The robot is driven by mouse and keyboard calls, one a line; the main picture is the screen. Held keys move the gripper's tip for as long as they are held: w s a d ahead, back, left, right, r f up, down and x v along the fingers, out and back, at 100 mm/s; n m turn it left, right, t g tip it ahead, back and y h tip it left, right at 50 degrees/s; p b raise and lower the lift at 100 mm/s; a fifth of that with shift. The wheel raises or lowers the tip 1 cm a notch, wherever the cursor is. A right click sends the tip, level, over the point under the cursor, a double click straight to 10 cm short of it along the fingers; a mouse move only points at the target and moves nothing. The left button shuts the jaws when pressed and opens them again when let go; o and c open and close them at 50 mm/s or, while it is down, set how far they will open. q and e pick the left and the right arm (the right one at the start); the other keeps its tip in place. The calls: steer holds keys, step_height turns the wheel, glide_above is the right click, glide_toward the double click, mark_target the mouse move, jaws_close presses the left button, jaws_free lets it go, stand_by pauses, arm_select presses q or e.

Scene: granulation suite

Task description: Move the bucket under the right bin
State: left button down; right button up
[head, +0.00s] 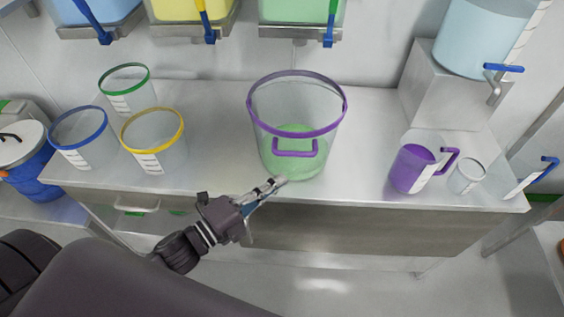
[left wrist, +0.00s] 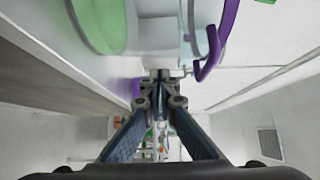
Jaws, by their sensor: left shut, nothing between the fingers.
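The bucket (head: 257,97) is clear with a purple rim and a purple front handle (head: 296,152). It stands upright on the steel table, with green material in its bottom. It stands below the green bin (head: 300,12), the rightmost of three wall bins. My left gripper (head: 280,181) is shut and empty, just in front of the bucket's base at the table's front edge. In the left wrist view my left gripper (left wrist: 160,76) is shut, with the bucket's purple handle (left wrist: 212,60) above and to its right. I cannot tell whether it touches the bucket. My right gripper is out of view.
Blue (head: 79,128), yellow (head: 152,132) and green (head: 124,80) rimmed containers stand on the table's left. A purple jug (head: 412,169) and a small clear cup (head: 467,177) stand at the right, before a steel block (head: 451,95) bearing a blue tank (head: 480,38). Free table lies on both sides of the bucket.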

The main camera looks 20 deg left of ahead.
arm_select(q)
steer(key=shift+w+a+p, duration=0.2)
steer(key=shift+w+p, duration=0.4)
steer(key=shift+w, duration=2.15)
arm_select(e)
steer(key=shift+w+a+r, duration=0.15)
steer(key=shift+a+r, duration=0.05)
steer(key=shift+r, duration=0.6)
